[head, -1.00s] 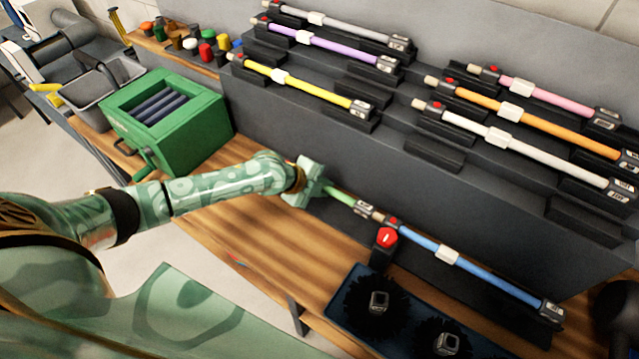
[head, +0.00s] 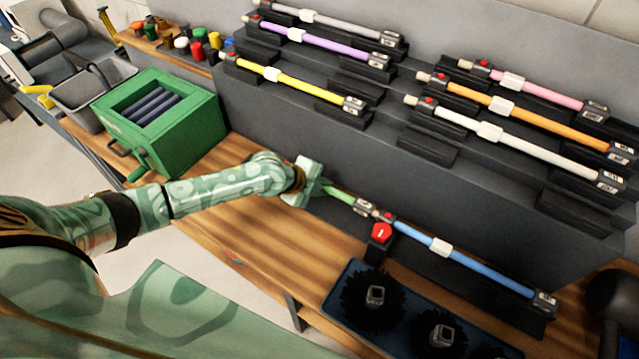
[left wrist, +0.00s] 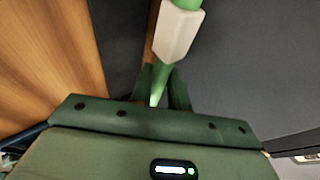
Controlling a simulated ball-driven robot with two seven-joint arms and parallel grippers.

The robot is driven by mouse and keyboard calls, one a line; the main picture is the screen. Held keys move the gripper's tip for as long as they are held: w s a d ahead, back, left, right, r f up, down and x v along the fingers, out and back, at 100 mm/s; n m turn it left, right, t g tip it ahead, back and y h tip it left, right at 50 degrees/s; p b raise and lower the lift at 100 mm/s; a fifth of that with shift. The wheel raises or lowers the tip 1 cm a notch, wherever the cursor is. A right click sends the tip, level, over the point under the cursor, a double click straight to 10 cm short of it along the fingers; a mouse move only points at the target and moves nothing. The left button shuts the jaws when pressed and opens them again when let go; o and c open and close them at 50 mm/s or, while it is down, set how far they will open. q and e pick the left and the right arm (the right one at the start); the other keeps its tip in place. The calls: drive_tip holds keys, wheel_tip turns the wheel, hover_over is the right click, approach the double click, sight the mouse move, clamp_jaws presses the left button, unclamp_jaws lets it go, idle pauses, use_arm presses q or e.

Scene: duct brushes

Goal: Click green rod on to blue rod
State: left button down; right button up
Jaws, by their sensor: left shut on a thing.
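My left gripper (head: 318,186) is shut on the green rod (head: 341,195), near the front of the dark rack. In the left wrist view the green rod (left wrist: 159,84) runs between the fingers (left wrist: 163,92), with a white sleeve on it. The rod's grey end socket (head: 363,206) points at the near end of the blue rod (head: 462,258). The two ends are in line and very close; I cannot tell whether they are joined. The blue rod lies in a dark holder with a red-knobbed clamp (head: 381,233) by its left end. My right gripper is not in view.
Yellow (head: 300,83), purple (head: 325,43), orange (head: 525,117), white (head: 515,139) and other rods rest on the stepped rack. A green box (head: 160,120) stands at left. A blue tray (head: 345,312) with black brushes lies in front.

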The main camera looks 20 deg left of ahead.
use_arm(q)
drive_tip(key=shift+s+d+p, duration=0.1)
drive_tip(key=shift+d+p, duration=0.2)
drive_tip(key=shift+d, duration=0.4)
drive_tip(key=c, duration=1.3)
unclamp_jaws()
drive_tip(key=shift+o, duration=0.2)
drive_tip(key=p+v, duration=0.3)
drive_tip(key=v, duration=1.3)
drive_tip(key=shift+r+p, duration=0.15)
drive_tip(key=shift+p, duration=0.25)
